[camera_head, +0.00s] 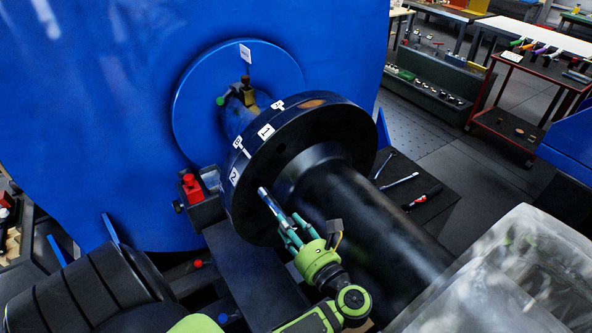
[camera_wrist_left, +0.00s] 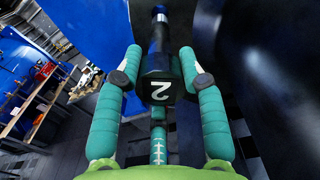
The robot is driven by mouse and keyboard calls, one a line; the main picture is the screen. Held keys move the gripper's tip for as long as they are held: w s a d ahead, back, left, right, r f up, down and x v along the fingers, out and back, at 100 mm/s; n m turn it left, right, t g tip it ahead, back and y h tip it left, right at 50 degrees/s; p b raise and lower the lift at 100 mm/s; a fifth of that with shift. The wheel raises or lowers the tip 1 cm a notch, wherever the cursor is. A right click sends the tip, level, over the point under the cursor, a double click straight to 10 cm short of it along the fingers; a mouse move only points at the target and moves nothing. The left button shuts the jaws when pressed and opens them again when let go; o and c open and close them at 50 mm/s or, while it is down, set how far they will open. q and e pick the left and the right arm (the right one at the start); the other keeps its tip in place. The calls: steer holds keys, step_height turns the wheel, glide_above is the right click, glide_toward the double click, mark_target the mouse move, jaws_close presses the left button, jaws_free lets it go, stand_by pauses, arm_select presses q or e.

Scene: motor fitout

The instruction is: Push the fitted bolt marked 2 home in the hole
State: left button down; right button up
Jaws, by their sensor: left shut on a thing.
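A dark bolt with a white 2 on its head (camera_wrist_left: 160,90) sits between the two teal fingers of my left gripper (camera_wrist_left: 160,66) in the wrist view. Its shank points away from the gripper. In the head view my left gripper (camera_head: 288,226) is shut on the bolt (camera_head: 265,197), close to the face of the black flange (camera_head: 317,125). The flange rim carries white labels, among them 1 and 2, with the 2 label near the bolt. The hole is hidden, and I cannot tell how far the shank is in it. My right gripper is not in view.
A thick black shaft (camera_head: 365,225) runs from the flange to the lower right, close beside my left gripper. A blue housing (camera_head: 110,100) stands behind. A red button (camera_head: 190,183) is left of the flange. Hand tools (camera_head: 401,181) lie on a dark surface at right.

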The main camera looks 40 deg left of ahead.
mark_target(268, 197)
arm_select(q)
steer(key=shift+w+a+r, duration=0.2)
steer(key=shift+w+a, duration=0.05)
steer(key=shift+a, duration=0.45)
steer(key=shift+b, duration=1.2)
stand_by(1.2)
steer(key=shift+b+x, duration=1.35)
steer(key=shift+x, duration=3.9)
